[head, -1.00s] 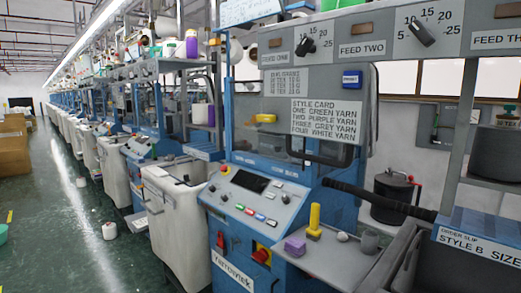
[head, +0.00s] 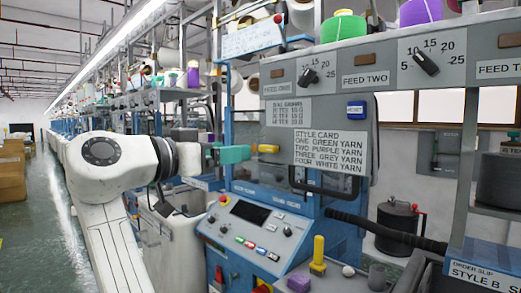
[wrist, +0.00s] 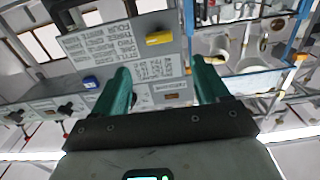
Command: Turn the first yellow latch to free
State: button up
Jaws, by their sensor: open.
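The yellow latch (head: 268,148) sits on the grey front panel of the knitting machine, left of the style card, and lies sideways. In the wrist view the latch (wrist: 159,38) shows beyond the fingertips, roughly between them. My gripper (head: 240,153) has green fingers and is just left of the latch in the head view. In the wrist view my gripper (wrist: 160,75) is open, its two fingers apart with nothing between them. A gap seems to remain between fingertips and latch.
The style card (head: 330,151) and a blue button box (head: 356,110) are on the panel. Below stands a control console (head: 255,225), with a yellow upright handle (head: 318,252) and a purple block (head: 298,282) to its right. A black hose (head: 390,232) runs right.

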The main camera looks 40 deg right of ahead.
aim_at(265, 148)
jog(key=d+p, duration=0.1)
jog(key=d, duration=0.9)
jog(key=shift+w+f+p, duration=0.1)
jog(key=shift+w+p, duration=0.05)
jog(key=shift+p, duration=0.2)
jog(key=c, duration=1.1)
